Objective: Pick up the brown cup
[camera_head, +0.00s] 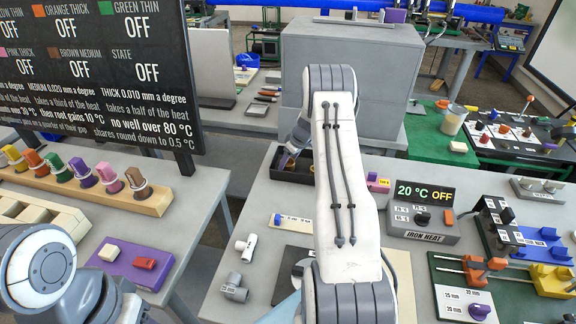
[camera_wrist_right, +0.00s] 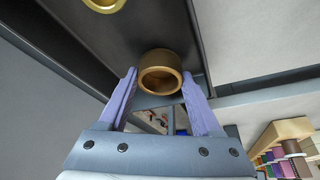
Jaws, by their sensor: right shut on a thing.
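The brown cup (camera_wrist_right: 160,60), a small round golden-brown cup with its open mouth facing the camera, is in the right wrist view. My right gripper (camera_wrist_right: 159,77) has its two lilac fingers on either side of it, shut on it. The cup is at the dark tray (camera_wrist_right: 120,50); I cannot tell whether it touches the tray's floor. In the head view my white right arm reaches to the dark tray (camera_head: 292,177) and hides the cup and most of the gripper. My left arm shows at the lower left, but its gripper is out of view.
A large grey box (camera_head: 375,75) stands just behind the tray. The iron heat unit (camera_head: 422,225) and a pink block (camera_head: 378,183) are to the right. Grey pipe fittings (camera_head: 235,288) lie at the front left. Another golden ring (camera_wrist_right: 104,3) shows at the wrist view's top edge.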

